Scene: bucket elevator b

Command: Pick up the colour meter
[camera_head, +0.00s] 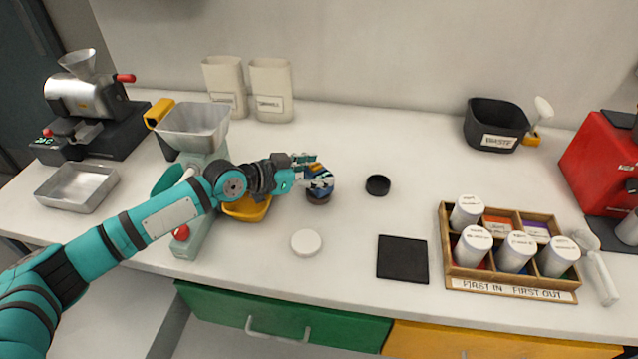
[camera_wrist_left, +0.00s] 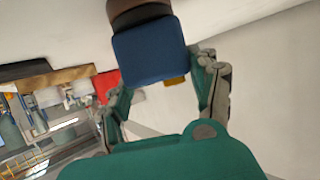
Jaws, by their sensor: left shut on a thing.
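The colour meter (camera_head: 320,190), as I take it, is a small blue piece with a dark brown end. It sits at the tip of my left gripper (camera_head: 312,178) near the middle of the counter in the head view. In the left wrist view the blue body (camera_wrist_left: 150,52) stands between the fingers of my left gripper (camera_wrist_left: 163,82), with the brown part at the top edge. The gripper is shut on it. The fingers partly hide it in the head view, and I cannot tell whether its brown end touches the counter. My right gripper is not in view.
A white round lid (camera_head: 306,242), a small black cup (camera_head: 377,185) and a black square mat (camera_head: 402,259) lie nearby. A wooden rack (camera_head: 510,283) with several white-capped jars stands right. A grinder with a hopper (camera_head: 195,128) and yellow tray (camera_head: 246,209) is beside my left arm.

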